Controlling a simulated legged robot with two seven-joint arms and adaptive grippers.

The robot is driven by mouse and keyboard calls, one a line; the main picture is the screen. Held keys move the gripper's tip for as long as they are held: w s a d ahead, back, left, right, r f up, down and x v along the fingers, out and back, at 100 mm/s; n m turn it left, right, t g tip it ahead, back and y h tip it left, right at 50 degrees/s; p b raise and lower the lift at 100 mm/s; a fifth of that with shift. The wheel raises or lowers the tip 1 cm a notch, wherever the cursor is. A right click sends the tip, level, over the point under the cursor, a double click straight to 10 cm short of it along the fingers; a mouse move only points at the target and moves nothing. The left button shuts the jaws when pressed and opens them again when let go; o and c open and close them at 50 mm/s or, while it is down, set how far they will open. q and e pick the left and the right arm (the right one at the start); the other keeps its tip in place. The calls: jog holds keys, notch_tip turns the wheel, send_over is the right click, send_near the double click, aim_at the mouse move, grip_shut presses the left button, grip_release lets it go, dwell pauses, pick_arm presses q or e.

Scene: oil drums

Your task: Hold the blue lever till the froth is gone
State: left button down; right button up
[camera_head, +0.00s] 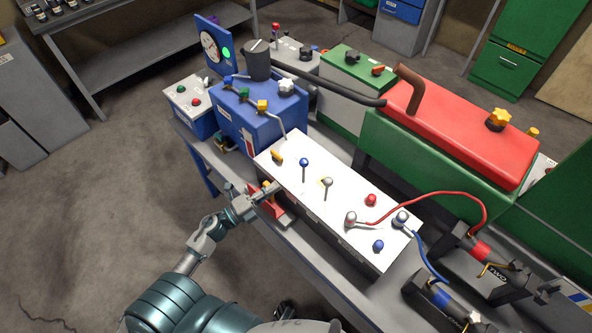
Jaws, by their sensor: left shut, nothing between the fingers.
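The blue lever (304,163) stands upright on the white panel (345,215), its round blue knob on a thin stem. A grey-knobbed lever (327,183) stands beside it to the right. My left gripper (272,190) is shut and empty at the panel's near left edge, beside a red part with a yellow top (267,212). It is apart from the blue lever, which is farther back and to the right. I see no froth that I can make out. My right gripper is not in view.
A blue box (258,118) with small valves and a dial gauge (210,46) with a green light stand behind the panel. A red tank (465,130) is on the right. Red and blue cables (425,260) run at the right end. Open floor lies left.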

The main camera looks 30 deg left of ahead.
aim_at(302, 160)
pick_arm(q)
jog(key=w, duration=0.4)
jog(key=w+d+r+p, duration=0.1)
jog(key=w, duration=0.2)
jog(key=shift+w, duration=0.25)
jog(key=shift+w+d, duration=0.2)
jog(key=shift+d+r, duration=0.15)
jog(key=shift+d, duration=0.55)
jog(key=shift+d+r, duration=0.15)
jog(key=shift+d, duration=0.55)
jog(key=w+p, duration=0.1)
jog(key=p, duration=0.2)
jog(key=w+g+y+p, duration=0.1)
jog(key=w+p, duration=0.1)
jog(key=p, duration=0.1)
jog(key=w+d+g+p, duration=0.1)
jog(key=p, duration=0.3)
jog(key=shift+w+r+n+y, duration=0.15)
jog(key=shift+r+n+y, duration=0.15)
jog(key=shift+r, duration=0.1)
jog(key=shift+a, duration=0.25)
jog(key=shift+w+a+f, duration=0.15)
jog(key=shift+a, duration=0.2)
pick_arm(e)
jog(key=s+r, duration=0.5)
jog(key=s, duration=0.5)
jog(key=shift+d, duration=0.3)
